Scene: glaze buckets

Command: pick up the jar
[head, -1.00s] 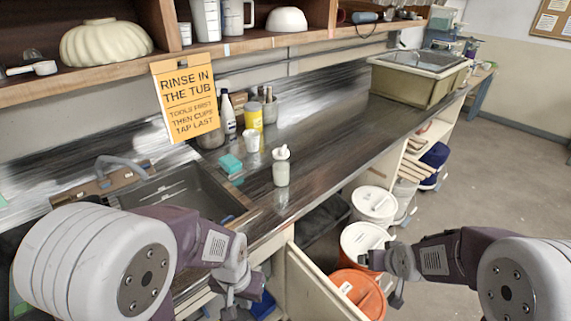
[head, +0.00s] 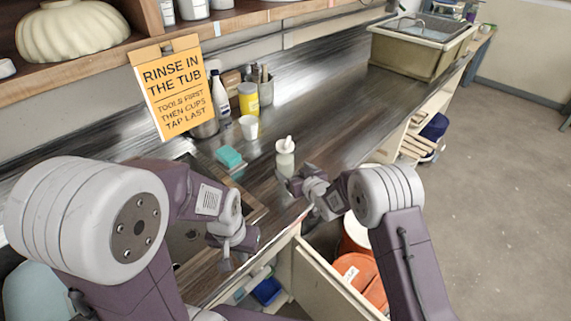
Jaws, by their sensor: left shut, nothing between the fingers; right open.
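A pale jar (head: 285,163) with a white, knobbed top stands upright on the dark counter (head: 330,125), near its front edge. My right gripper (head: 289,181) is open, just at the front right of the jar's base. It overlaps the jar's lower part in the picture, and I cannot tell whether they touch. My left gripper (head: 228,260) is shut and empty, over the sink's front edge and pointing down, well to the left of the jar.
The sink (head: 190,235) is at left. The counter right of the jar is clear.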

